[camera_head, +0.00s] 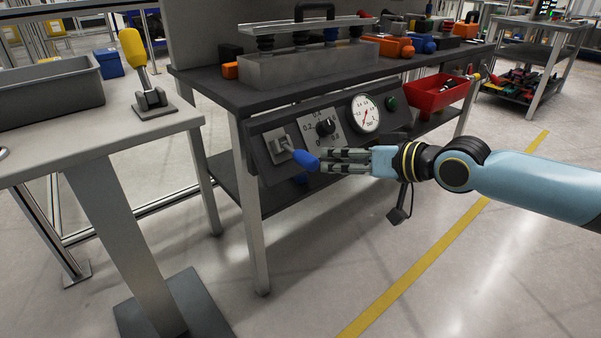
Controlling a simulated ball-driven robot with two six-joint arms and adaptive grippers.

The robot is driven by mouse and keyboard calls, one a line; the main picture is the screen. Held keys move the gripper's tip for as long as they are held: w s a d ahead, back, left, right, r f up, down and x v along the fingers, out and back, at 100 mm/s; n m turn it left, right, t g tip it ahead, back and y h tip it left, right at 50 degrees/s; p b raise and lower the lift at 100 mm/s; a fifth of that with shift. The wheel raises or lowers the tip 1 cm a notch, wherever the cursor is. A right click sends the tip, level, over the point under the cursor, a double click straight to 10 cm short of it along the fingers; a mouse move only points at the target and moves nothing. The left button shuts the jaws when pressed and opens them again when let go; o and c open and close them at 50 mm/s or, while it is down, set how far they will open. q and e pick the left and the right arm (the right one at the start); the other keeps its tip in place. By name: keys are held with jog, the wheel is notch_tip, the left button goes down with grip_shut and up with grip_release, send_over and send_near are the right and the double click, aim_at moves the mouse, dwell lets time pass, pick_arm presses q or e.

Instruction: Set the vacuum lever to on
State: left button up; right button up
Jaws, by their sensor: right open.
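The vacuum lever has a blue handle (305,160) on a grey metal bracket (281,146) at the left end of the dark control panel (257,147). The handle points out from the panel toward the right and slightly down. My right gripper (323,160) comes in from the right, level with the handle. Its fingers are open, with their tips at the handle's right end; I cannot tell if they touch it. My left gripper is not in view.
The panel also carries a black knob (326,127), a round gauge (365,113) and a green button (392,102). A yellow-handled lever (133,48) stands on the left table (103,128). A red bin (437,94) sits right of the panel. Floor in front is clear.

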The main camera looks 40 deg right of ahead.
aim_at(306, 158)
jog(key=shift+w+f+b, duration=0.4)
jog(key=shift+w+f, duration=0.15)
jog(key=shift+w, duration=0.15)
jog(key=b+x, duration=0.3)
jog(key=x, duration=0.4)
jog(key=shift+w+a+b, duration=0.2)
jog(key=shift+w+b, duration=0.05)
jog(key=shift+b, duration=0.15)
jog(key=shift+w+a+f, duration=0.1)
jog(key=shift+w+a, duration=0.05)
jog(key=shift+w, duration=0.45)
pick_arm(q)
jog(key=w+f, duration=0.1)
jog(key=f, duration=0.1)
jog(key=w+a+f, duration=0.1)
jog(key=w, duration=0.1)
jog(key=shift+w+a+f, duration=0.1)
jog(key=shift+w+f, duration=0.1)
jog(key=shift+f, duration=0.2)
pick_arm(e)
grip_shut()
